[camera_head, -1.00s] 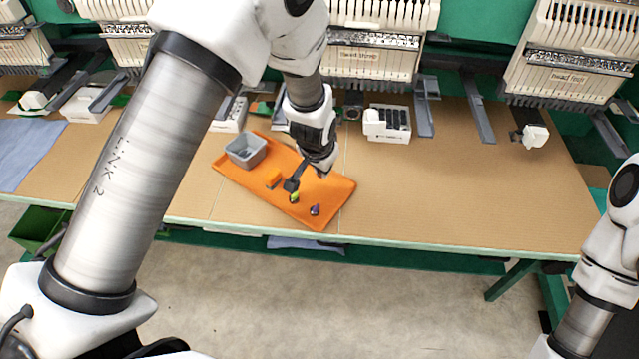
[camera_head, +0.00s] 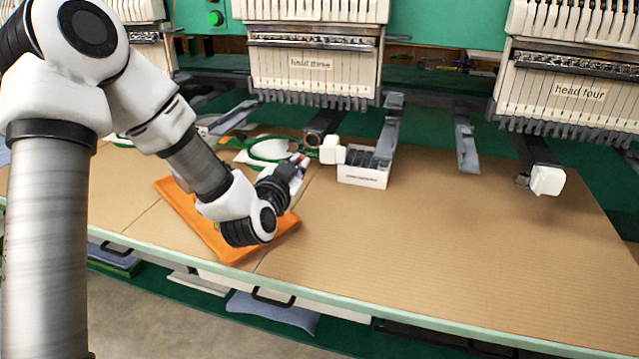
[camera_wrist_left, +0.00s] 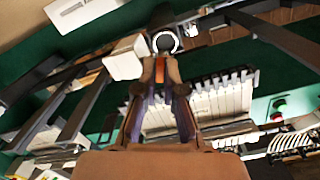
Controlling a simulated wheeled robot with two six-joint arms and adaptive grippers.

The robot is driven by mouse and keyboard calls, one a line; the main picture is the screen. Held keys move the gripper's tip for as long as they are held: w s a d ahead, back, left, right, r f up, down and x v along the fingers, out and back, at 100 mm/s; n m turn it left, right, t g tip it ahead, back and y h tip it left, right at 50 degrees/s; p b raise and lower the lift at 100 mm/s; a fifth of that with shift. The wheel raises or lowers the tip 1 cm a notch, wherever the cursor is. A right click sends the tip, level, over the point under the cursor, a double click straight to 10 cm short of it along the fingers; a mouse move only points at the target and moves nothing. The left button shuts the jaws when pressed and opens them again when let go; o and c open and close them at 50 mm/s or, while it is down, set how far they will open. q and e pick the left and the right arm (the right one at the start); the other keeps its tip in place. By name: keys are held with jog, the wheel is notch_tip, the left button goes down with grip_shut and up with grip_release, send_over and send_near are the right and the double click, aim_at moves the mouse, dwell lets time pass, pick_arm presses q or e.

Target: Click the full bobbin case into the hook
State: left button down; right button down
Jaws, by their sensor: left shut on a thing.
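My left gripper (camera_head: 301,162) reaches over the bench toward the machine arm under the middle head. In the left wrist view the fingers (camera_wrist_left: 160,68) are shut on a small orange piece (camera_wrist_left: 160,76), which looks like the bobbin case; the fingers hide most of it. A ring-shaped hook (camera_wrist_left: 166,42) shows just beyond the fingertips in the left wrist view, and beside the gripper in the head view (camera_head: 312,143). I cannot tell whether the piece touches the hook. My right gripper is out of view.
A white block (camera_head: 331,150) stands right beside the hook, and a white box with dark compartments (camera_head: 363,172) to its right. Another hook arm with a white block (camera_head: 547,180) is at the right. The bench's right front is clear.

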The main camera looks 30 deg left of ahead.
pick_arm(q)
jog(key=shift+w+r+t, duration=0.15)
jog(key=shift+r+t, duration=0.05)
jog(key=shift+t, duration=0.2)
jog(key=shift+w+p, duration=0.3)
jog(key=shift+w, duration=0.05)
jog(key=shift+x, duration=2.85)
jog(key=shift+a, duration=0.2)
